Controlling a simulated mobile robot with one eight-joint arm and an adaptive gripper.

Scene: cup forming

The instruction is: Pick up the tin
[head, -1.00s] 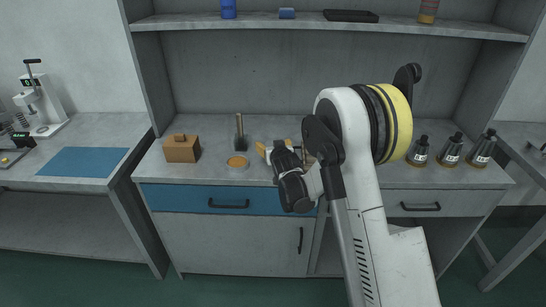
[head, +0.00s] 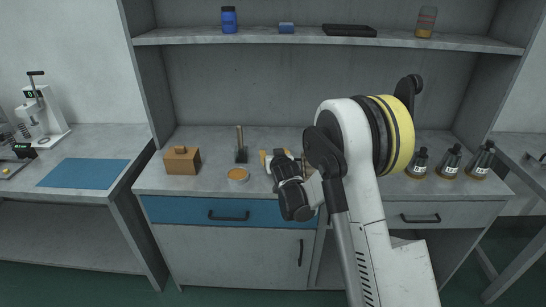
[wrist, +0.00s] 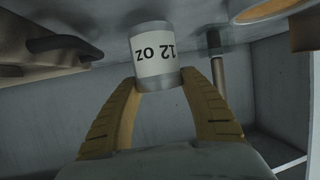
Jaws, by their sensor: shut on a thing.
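The tin (wrist: 155,58) is a small grey cylinder with a white label reading "12 oz", upside down in the wrist view. My gripper (wrist: 160,84) has its two yellow fingers shut on the tin's near end, one on each side. In the head view my gripper (head: 276,157) is over the middle of the worktop, right of a round dish. There the tin is mostly hidden by my gripper. I cannot tell whether the tin still touches the worktop.
The round dish with orange contents (head: 237,175), a dark upright tool (head: 241,152) and a brown box (head: 182,161) stand to the left. Several dark bottles (head: 449,163) stand at the right. A shelf (head: 300,36) runs above. The worktop's back middle is clear.

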